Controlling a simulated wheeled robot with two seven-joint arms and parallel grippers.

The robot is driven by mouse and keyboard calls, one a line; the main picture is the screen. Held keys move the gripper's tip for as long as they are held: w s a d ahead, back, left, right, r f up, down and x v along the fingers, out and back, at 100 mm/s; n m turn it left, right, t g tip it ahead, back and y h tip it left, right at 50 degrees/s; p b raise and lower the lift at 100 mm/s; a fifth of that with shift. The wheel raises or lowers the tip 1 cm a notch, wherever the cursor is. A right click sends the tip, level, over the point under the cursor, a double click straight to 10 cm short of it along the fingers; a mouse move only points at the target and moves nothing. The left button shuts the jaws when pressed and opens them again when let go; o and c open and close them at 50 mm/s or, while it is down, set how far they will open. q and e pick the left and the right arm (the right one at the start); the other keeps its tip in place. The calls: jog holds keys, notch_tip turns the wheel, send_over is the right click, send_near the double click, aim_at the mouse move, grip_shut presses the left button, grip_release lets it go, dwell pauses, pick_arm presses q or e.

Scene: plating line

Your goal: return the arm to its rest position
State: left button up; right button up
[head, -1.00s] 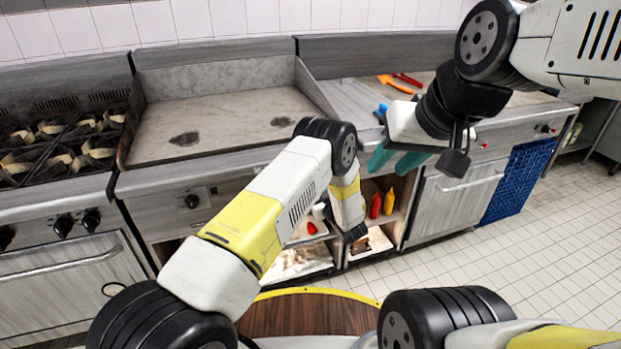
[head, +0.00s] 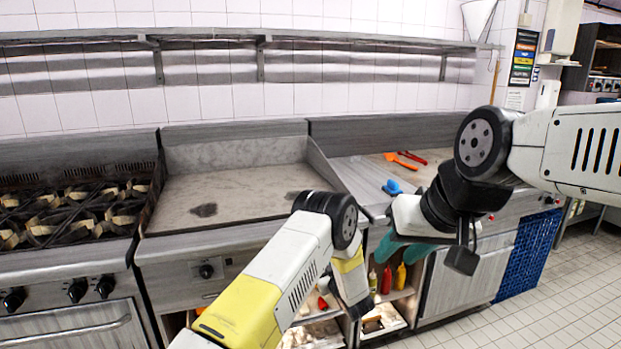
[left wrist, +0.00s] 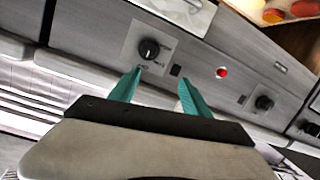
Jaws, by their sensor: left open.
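My left arm (head: 285,265) comes in from the lower left of the head view and bends down at its black elbow joint. Its gripper is hidden there. In the left wrist view my left gripper (left wrist: 158,90) has two teal fingers spread apart with nothing between them. Beyond them is a grey appliance front with a black knob (left wrist: 149,49) and a red button (left wrist: 222,73). My right gripper (head: 402,249) hangs at the right of the head view, in front of the counter edge. Its teal fingers point down, apart and empty.
A griddle (head: 240,190) and a burner stove (head: 65,215) stand behind the arms. The counter to the right holds a blue item (head: 392,187), an orange tool (head: 400,160) and a red tool (head: 412,157). Bottles stand on the shelf below. Tiled floor (head: 560,295) is clear at right.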

pick_arm(q)
notch_tip(320, 180, up, 25)
jog(key=a+m+g+h, duration=0.2)
jog(key=h, duration=0.5)
jog(key=s+a+r+m+g+h, duration=0.25)
jog(key=s+a+r, duration=0.25)
jog(key=s+r, duration=0.65)
jog(key=s+a+g, duration=0.1)
jog(key=s+a, duration=0.2)
jog(key=s, duration=0.7)
jog(key=s+a+m+g+y, duration=0.1)
jog(key=s+a, duration=0.3)
jog(key=s, duration=0.6)
jog(key=s+a+m+g, duration=0.1)
jog(key=s+a, duration=0.3)
jog(key=s, duration=0.6)
jog(key=shift+s+f+g+y, duration=0.3)
jog(key=shift+f+g+y, duration=0.05)
jog(key=shift+f+g, duration=0.1)
